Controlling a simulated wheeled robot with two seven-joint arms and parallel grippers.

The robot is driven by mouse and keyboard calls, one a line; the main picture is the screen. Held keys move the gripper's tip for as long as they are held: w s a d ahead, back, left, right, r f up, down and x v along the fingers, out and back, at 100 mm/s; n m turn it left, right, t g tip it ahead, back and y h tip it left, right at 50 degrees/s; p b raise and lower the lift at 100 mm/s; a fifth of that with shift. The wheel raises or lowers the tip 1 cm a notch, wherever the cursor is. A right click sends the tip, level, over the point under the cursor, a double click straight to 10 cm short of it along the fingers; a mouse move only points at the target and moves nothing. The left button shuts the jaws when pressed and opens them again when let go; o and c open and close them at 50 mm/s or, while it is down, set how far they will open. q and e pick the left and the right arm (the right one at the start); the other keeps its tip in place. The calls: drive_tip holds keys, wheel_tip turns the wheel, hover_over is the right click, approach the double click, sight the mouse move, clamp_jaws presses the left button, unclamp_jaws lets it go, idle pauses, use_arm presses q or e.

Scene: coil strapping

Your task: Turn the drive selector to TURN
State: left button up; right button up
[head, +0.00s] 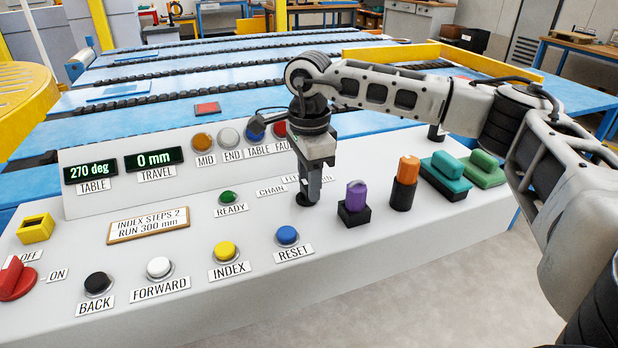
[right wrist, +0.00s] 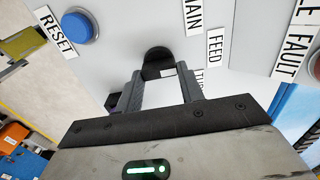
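The drive selector (head: 305,200) is a black round knob on the sloped grey panel, mostly hidden under my right gripper (head: 311,190). In the right wrist view its dark disc (right wrist: 156,60) lies just beyond the fingertips, with a small pale patch at its edge. My right gripper (right wrist: 160,74) points down at it, its two fingers apart with bare panel showing between them. I cannot tell if the fingers touch the knob. The CHAIN label (head: 270,190) and FEED label (right wrist: 215,47) are beside it; the TURN label (right wrist: 199,76) is partly covered by a finger. My left gripper is out of view.
The blue RESET button (head: 287,236) is left of the knob. A purple knob (head: 356,196), an orange knob (head: 408,170) and green handles (head: 482,168) stand to the right. Displays (head: 153,158) read 270 deg and 0 mm. The panel's front is clear.

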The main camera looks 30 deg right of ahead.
drive_tip(key=shift+m, duration=0.3)
drive_tip(key=shift+c, duration=0.4)
drive_tip(key=m+p, duration=0.1)
drive_tip(key=m, duration=0.3)
drive_tip(key=shift+s, duration=0.1)
drive_tip(key=m, duration=0.3)
use_arm(q)
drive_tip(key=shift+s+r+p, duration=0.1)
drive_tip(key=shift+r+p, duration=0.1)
drive_tip(key=shift+p, duration=0.1)
use_arm(e)
drive_tip(key=shift+a+m, duration=0.1)
drive_tip(key=shift+m, duration=0.5)
drive_tip(key=o, duration=1)
drive_tip(key=shift+r, duration=0.1)
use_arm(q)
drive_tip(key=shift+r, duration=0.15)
